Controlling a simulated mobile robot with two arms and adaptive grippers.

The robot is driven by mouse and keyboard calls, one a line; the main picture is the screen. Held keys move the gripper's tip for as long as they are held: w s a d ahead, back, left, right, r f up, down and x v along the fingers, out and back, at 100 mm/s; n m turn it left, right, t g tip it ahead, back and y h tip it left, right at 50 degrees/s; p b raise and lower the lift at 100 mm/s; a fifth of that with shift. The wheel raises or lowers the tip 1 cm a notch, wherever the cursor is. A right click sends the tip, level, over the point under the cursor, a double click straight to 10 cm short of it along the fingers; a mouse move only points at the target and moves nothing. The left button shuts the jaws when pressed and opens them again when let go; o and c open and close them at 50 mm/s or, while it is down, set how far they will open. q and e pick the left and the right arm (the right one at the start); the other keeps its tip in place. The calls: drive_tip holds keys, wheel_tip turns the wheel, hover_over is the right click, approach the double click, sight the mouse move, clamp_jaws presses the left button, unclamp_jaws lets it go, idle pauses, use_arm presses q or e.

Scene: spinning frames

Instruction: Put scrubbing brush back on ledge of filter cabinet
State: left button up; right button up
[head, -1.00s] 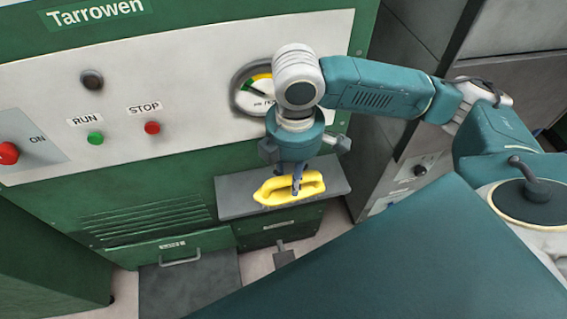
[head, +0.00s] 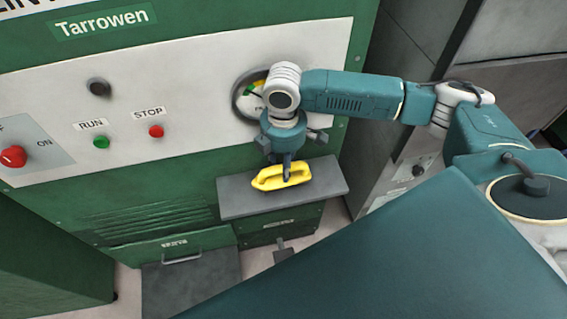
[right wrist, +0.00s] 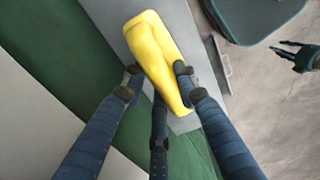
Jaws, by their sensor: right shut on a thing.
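The yellow scrubbing brush (head: 268,183) is in my right gripper (head: 287,172), which is shut on its handle. The brush lies lengthwise over the grey ledge (head: 238,205) of the green filter cabinet (head: 180,160). I cannot tell whether its underside touches the ledge. In the right wrist view the fingers (right wrist: 158,85) close around the yellow brush (right wrist: 150,38), with the grey ledge (right wrist: 184,30) beneath; its bristles are hidden. A dark fingered shape at that view's right edge looks like my left gripper (right wrist: 298,56), its jaw state unclear.
The cabinet's panel carries a gauge (head: 243,99) just behind my right wrist, a green RUN button (head: 101,142), a red STOP button (head: 156,132) and a red knob (head: 13,156). A grey cabinet (head: 405,165) stands to the right. The ledge is bare left and right of the brush.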

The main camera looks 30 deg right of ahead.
drive_tip(key=o, duration=1)
drive_tip(key=shift+f, duration=0.1)
wheel_tip(320, 180, up, 12)
drive_tip(key=shift+r+b, duration=0.2)
drive_tip(key=shift+b, duration=0.4)
drive_tip(key=shift+s+f, duration=0.1)
